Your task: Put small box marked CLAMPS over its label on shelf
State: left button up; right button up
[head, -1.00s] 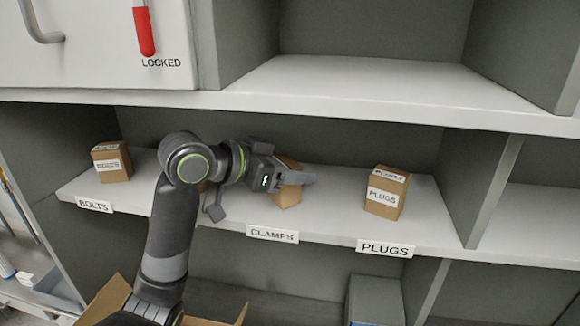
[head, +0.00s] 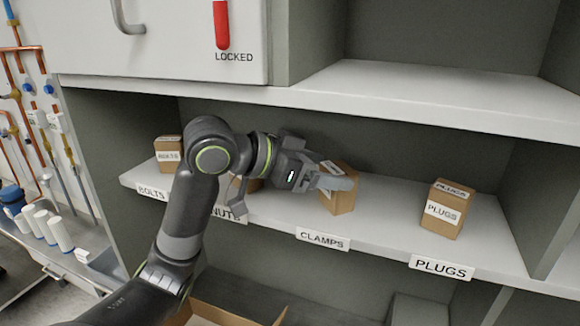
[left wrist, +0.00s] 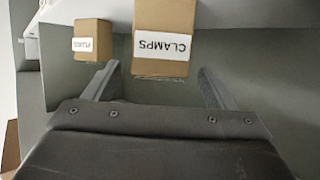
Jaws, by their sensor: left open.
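The small brown CLAMPS box (head: 343,202) stands on the shelf, behind and above the CLAMPS label (head: 322,239) on the shelf's front edge. My left gripper (head: 335,176) is open beside it, and its fingers hide part of the box in the head view. In the left wrist view the CLAMPS box (left wrist: 165,22) shows its white marking, ahead of the spread fingers (left wrist: 158,72) and between their lines. I see no finger closed on it. My right gripper is not in view.
The PLUGS box (head: 446,208) stands to the right, above the PLUGS label (head: 441,267). The BOLTS box (head: 168,153) stands to the left. Another box (head: 252,184) is partly hidden behind my left arm, near the NUTS label. An upper shelf board (head: 420,105) runs above the gripper.

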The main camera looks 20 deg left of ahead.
pick_arm(q)
jog(key=b+v, duration=0.2)
jog(key=v, duration=0.5)
dwell(0.6)
